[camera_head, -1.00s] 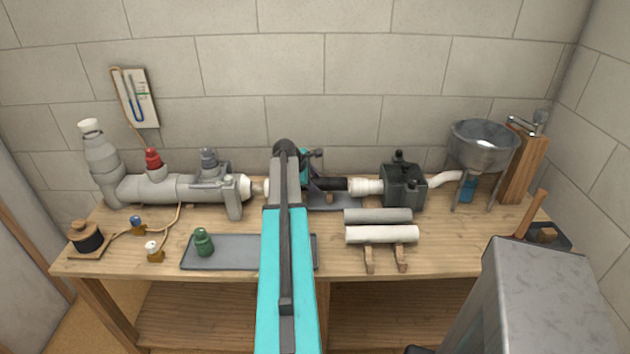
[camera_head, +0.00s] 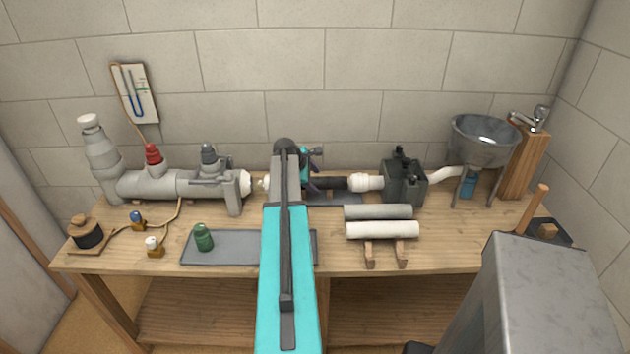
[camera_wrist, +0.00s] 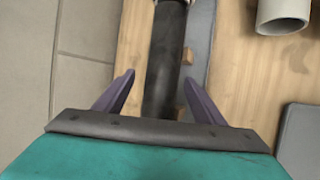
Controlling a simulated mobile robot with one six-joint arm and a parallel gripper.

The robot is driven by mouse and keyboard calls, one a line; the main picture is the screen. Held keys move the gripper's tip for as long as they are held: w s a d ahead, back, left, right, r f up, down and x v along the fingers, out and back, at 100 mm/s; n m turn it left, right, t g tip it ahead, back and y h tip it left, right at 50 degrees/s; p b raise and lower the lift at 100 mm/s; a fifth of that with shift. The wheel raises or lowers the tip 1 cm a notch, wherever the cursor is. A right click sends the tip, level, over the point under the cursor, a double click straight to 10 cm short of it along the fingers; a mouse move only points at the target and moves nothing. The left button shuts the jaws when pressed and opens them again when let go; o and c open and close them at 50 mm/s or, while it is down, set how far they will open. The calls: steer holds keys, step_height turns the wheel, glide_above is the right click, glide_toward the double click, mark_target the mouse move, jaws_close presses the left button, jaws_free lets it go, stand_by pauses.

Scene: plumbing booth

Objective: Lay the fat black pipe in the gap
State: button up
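The fat black pipe (camera_head: 333,184) lies level in line with the pipe run, over a grey plate (camera_head: 345,200). Its right end is at a white fitting (camera_head: 366,183); whether it is seated there cannot be told. Its left end is hidden behind my arm. In the wrist view the black pipe (camera_wrist: 164,70) runs between the two purple fingers of my gripper (camera_wrist: 160,78). The fingers are apart, with a visible gap at the left of the pipe and little or none at the right. A white fitting (camera_head: 263,184) shows left of my arm.
A grey pipe (camera_head: 378,212) and a white pipe (camera_head: 382,230) rest in front on a wooden rack (camera_head: 369,254). A dark box (camera_head: 403,184) stands right, a grey valve assembly (camera_head: 175,187) left. A tray (camera_head: 215,256) holds a green bottle-like piece (camera_head: 203,237).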

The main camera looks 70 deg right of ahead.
steer(key=shift+r, duration=0.1)
steer(key=b+v, duration=0.2)
steer(key=v, duration=1.1)
steer(key=shift+a+r, duration=0.2)
steer(key=shift+r, duration=0.1)
steer(key=shift+w, duration=0.1)
stand_by(0.9)
